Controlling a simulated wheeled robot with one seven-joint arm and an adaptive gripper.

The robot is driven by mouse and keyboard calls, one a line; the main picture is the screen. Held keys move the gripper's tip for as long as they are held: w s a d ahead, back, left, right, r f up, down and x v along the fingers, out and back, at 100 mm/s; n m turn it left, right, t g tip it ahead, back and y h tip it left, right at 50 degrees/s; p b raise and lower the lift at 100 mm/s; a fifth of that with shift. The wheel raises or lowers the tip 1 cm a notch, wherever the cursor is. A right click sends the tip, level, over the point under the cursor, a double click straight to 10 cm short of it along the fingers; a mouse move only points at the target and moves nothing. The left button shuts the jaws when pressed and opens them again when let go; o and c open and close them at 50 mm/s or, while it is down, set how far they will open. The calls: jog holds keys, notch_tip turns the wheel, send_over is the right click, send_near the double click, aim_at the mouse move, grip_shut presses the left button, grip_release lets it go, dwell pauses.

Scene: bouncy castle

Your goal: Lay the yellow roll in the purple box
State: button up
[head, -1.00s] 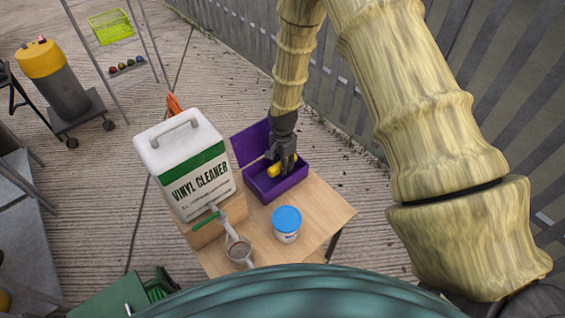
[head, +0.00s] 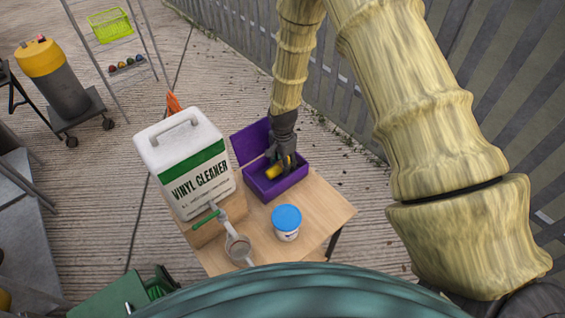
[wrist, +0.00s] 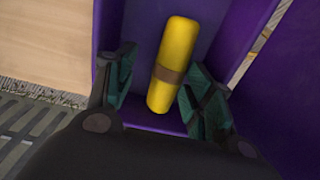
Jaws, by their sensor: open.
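The purple box (head: 284,184) stands open on the small wooden table, its lid raised at the left rear. The yellow roll (wrist: 174,62), with a brown band around its middle, lies inside the box in the wrist view. It also shows in the head view (head: 273,173), partly hidden by my gripper. My gripper (wrist: 160,88) reaches down into the box. Its fingers are open, one on each side of the roll's near end, with a visible gap on the left. Whether the right finger touches the roll is hard to tell.
A white vinyl cleaner jug (head: 187,160) stands left of the box on a wooden block. A blue-lidded tub (head: 286,222) and a grey strainer-like tool with a green handle (head: 237,248) are on the table (head: 325,210) in front. A slatted fence is behind.

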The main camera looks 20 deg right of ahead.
notch_tip(320, 180, up, 13)
jog(key=b, duration=0.3)
jog(key=shift+f, duration=0.2)
dwell(1.3)
